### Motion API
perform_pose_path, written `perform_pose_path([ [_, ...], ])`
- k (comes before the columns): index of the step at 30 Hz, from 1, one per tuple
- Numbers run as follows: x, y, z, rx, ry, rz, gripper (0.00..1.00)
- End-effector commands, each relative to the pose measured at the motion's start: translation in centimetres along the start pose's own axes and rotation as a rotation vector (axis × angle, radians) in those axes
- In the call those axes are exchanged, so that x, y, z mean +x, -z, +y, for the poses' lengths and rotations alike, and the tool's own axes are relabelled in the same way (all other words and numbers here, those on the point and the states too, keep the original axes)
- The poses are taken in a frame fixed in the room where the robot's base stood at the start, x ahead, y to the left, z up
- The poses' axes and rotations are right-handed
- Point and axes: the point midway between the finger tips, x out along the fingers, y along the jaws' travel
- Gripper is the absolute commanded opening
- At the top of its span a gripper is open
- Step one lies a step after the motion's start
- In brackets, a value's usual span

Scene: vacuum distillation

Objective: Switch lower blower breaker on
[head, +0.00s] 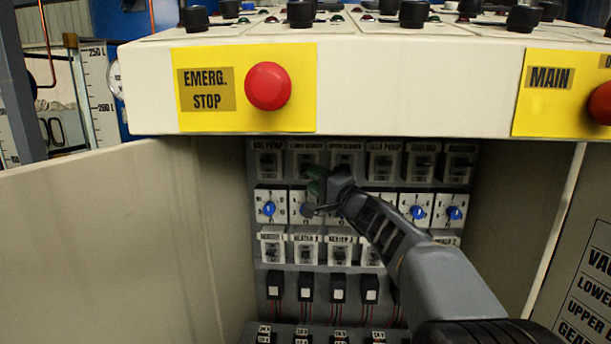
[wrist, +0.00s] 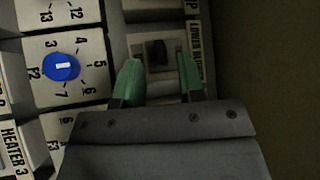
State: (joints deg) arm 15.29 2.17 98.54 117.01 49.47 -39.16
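The lower blower breaker (head: 305,159) is the second switch from the left in the top row inside the cabinet, partly shadowed. In the wrist view the same breaker (wrist: 157,53) has a dark toggle on a light plate, beside a label partly reading "LOWER". My gripper (head: 314,184) is in front of the panel, at or just below this breaker. In the wrist view my gripper (wrist: 158,66) is open, with one green finger on each side of the toggle and gaps between. I cannot tell whether the fingers touch the plate or which way the toggle is set.
The vac pump breaker (head: 268,163) and upper blower breaker (head: 344,160) flank it. Blue knobs (head: 269,209) and heater breakers (head: 305,251) lie below. The console with the red emergency stop (head: 268,86) overhangs the panel. The open cabinet door (head: 130,240) is at left.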

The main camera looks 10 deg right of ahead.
Motion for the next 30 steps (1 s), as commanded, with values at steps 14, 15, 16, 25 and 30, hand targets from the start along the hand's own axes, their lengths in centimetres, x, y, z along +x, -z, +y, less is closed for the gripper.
perform_pose_path([
  [14, 4.1, 0.2, 0.0, 0.000, -0.001, 0.004, 0.36],
  [15, 4.1, 0.2, 0.0, 0.000, -0.001, 0.004, 0.36],
  [16, 4.1, 0.2, 0.0, 0.000, -0.001, 0.004, 0.36],
  [25, 4.1, 0.2, 0.0, -0.001, -0.001, 0.004, 0.28],
  [30, 4.1, 0.2, 0.0, -0.001, -0.001, 0.004, 0.11],
])
